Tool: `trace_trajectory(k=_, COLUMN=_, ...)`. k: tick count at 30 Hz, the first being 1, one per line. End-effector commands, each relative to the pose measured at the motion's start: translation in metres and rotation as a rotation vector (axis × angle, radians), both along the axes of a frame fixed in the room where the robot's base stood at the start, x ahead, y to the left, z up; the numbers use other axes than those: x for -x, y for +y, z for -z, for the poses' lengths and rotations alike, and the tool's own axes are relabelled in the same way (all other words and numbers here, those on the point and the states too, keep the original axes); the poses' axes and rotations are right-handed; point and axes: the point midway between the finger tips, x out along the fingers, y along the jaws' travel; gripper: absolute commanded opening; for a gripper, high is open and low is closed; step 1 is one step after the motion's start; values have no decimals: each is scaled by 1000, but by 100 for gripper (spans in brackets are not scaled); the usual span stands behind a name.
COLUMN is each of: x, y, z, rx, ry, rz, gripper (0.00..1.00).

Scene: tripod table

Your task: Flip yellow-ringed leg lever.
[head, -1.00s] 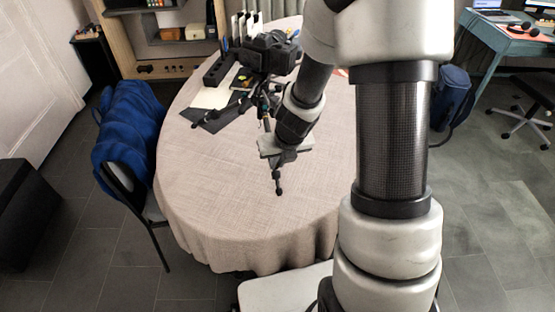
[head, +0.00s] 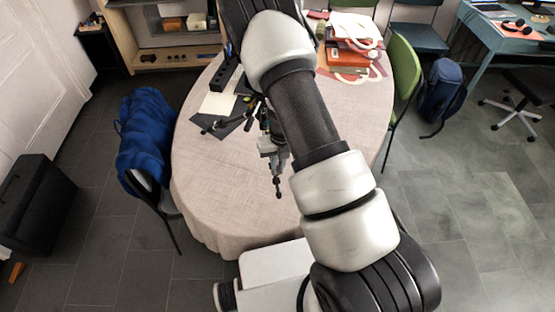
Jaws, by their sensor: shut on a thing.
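The black tripod stands on the table, partly hidden behind my arm in the head view. Its near leg (head: 278,181) points toward the front of the table and ends in a dark foot. Another leg (head: 219,128) reaches out to the left. My gripper (head: 272,153) is at the near leg, above its foot, shut on part of it. The jaws are small and partly covered by my arm, so the exact grip cannot be made out. The yellow ring and its lever cannot be clearly told apart here. The camera seen earlier on top is hidden.
The oval table (head: 225,195) has clear cloth at the front and left. Dark and pale sheets (head: 217,103) and a black holder (head: 223,73) lie at the back left. Books (head: 349,57) are stacked at the back right. A blue-draped chair (head: 146,130) stands left, a green chair (head: 404,70) right.

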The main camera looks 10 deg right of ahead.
Motion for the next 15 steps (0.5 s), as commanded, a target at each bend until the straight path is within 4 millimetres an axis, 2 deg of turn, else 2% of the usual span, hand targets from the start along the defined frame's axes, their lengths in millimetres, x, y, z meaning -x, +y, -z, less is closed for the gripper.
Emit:
trace_trajectory(k=13, x=-2, y=1, z=-2, rx=4, ry=36, rz=-4, gripper=0)
trace_trajectory(k=14, x=-2, y=1, z=-2, rx=4, ry=36, rz=-4, gripper=12)
trace_trajectory(k=15, x=-2, y=1, z=-2, rx=4, ry=36, rz=-4, gripper=18)
